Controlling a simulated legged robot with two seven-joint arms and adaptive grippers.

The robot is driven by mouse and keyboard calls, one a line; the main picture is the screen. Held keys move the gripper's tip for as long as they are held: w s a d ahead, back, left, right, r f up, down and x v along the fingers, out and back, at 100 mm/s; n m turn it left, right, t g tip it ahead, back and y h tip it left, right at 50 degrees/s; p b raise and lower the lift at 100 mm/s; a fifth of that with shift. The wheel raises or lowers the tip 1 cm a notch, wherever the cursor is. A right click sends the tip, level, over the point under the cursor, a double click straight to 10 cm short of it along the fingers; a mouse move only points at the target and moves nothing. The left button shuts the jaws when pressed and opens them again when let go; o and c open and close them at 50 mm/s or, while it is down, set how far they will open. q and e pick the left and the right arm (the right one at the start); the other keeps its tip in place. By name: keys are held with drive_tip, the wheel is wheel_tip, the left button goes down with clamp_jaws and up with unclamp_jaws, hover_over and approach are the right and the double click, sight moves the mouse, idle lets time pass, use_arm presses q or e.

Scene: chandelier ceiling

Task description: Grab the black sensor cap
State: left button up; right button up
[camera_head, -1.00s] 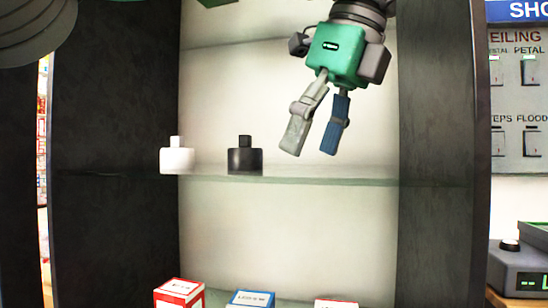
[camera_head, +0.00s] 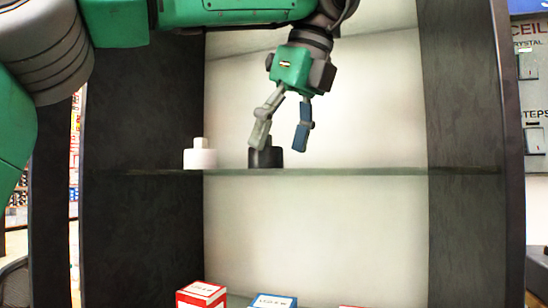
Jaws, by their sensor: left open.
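The black sensor cap (camera_head: 267,159) stands upright on the glass shelf (camera_head: 340,171), just right of a similar white cap (camera_head: 200,158). My left gripper (camera_head: 278,149) comes down from above with its fingers apart and nothing between them. Its grey finger overlaps the upper left part of the black cap in the picture, and its blue finger is to the right of the cap. The grey finger hides part of the cap's top. I cannot tell whether the finger touches it. My right gripper is not in view.
Dark side panels (camera_head: 464,150) bound the cabinet left and right. A red-and-white box (camera_head: 202,294) and a blue-and-white box (camera_head: 273,301) stand on a lower shelf. The shelf right of the black cap is bare. A switch panel (camera_head: 533,90) is at the far right.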

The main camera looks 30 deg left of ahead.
sight(270, 136)
use_arm(q)
drive_tip(key=a, duration=0.1)
drive_tip(key=a+f, duration=0.1)
drive_tip(key=a+b, duration=0.1)
drive_tip(key=shift+w+f, duration=0.15)
drive_tip(key=shift+f, duration=0.1)
drive_tip(key=shift+a, duration=0.55)
drive_tip(key=shift+d, duration=0.35)
drive_tip(key=c, duration=0.9)
drive_tip(key=shift+d+r, duration=0.15)
drive_tip(key=shift+d, duration=0.4)
drive_tip(key=shift+c, duration=0.6)
